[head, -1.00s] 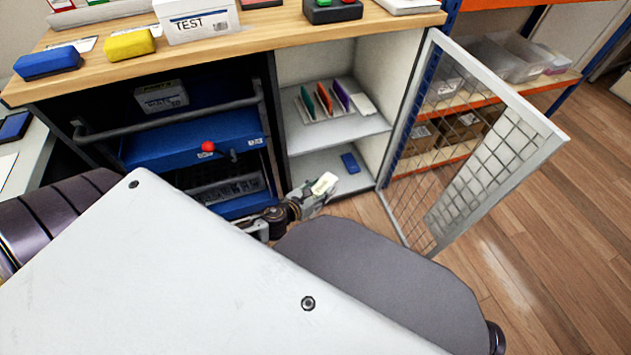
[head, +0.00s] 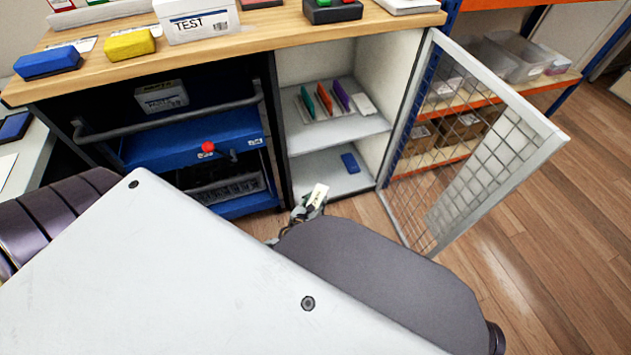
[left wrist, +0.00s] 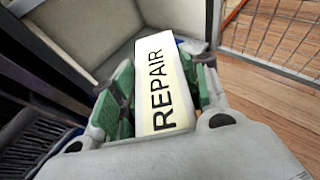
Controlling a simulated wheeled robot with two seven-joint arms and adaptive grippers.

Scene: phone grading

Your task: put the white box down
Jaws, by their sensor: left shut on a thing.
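The white box (head: 317,196) is small and pale; in the left wrist view the box (left wrist: 160,85) shows the word REPAIR on its face. My left gripper (head: 306,208) is shut on it, with green finger pads (left wrist: 122,92) on both sides of the box. In the head view it is in front of the open cabinet's lower compartment (head: 325,176), near its left side. Most of the gripper is hidden behind my own body. My right gripper is not in view.
A blue phone-like item (head: 350,163) lies in the lower compartment. The shelf (head: 345,130) above holds several coloured upright items and a white block (head: 363,104). The mesh door (head: 470,150) stands open to the right. A blue cart (head: 190,150) is at left.

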